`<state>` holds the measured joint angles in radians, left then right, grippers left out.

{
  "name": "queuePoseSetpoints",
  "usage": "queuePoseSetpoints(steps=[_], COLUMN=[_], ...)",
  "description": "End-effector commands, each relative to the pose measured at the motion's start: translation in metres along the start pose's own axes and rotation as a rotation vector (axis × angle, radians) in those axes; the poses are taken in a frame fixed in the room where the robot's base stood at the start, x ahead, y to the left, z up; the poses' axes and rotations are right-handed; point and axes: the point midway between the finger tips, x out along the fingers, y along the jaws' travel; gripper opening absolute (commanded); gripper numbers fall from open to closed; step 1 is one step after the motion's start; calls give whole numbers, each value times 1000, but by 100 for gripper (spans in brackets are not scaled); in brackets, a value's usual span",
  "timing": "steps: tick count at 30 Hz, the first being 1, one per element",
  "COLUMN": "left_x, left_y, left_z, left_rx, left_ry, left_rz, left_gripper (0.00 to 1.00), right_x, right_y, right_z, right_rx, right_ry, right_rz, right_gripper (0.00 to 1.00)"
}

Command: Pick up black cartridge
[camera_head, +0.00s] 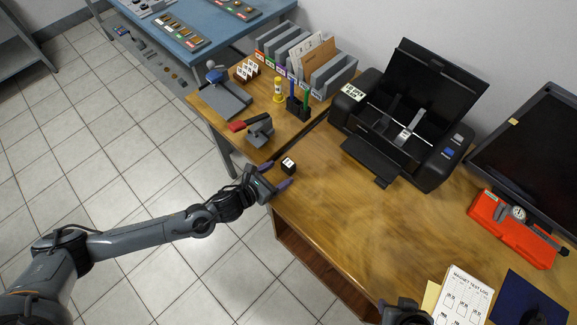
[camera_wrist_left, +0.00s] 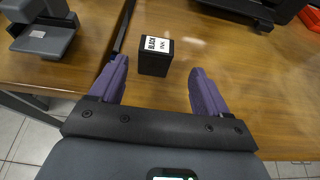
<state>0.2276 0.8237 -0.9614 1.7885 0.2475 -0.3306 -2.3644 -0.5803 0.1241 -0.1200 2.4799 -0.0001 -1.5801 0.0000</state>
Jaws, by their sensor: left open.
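The black cartridge (camera_head: 289,167) is a small black box with a white label on top. It stands on the wooden desk near its left edge; in the left wrist view the cartridge (camera_wrist_left: 154,60) shows a label that reads as black ink. My left gripper (camera_head: 277,175) is open, with purple fingers pointing at the cartridge. In the left wrist view the gripper (camera_wrist_left: 160,78) has the cartridge just ahead of the space between its fingertips, closer to the left finger. Nothing is held. A dark part at the bottom edge (camera_head: 404,313) looks like my right arm's end; its fingers cannot be made out.
A black printer (camera_head: 400,125) with its lid up stands behind and right of the cartridge. A stapler-like grey tool (camera_head: 259,131), pen holder (camera_head: 298,106) and file racks (camera_head: 305,62) stand at the back left. A monitor (camera_head: 535,150) and red device (camera_head: 512,228) are at right. The middle desk is clear.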

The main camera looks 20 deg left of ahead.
Motion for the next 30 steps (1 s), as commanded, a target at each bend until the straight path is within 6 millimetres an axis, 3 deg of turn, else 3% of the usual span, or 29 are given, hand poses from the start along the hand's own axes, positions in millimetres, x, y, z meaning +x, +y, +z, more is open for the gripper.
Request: queuePoseSetpoints(steps=[10, 21, 30], left_x=[24, 65, 68], left_y=[2, 6, 6], left_z=[2, 4, 5], left_rx=[-3, -4, -4], left_ry=[-1, -1, 0], left_rz=[1, 1, 1], left_gripper=[77, 77, 77], right_x=[5, 13, 13], right_y=[0, -2, -2], right_z=[1, 3, 3], right_rx=[1, 7, 7], right_ry=[1, 2, 2], right_rz=[-1, -5, -5], right_gripper=[43, 43, 43])
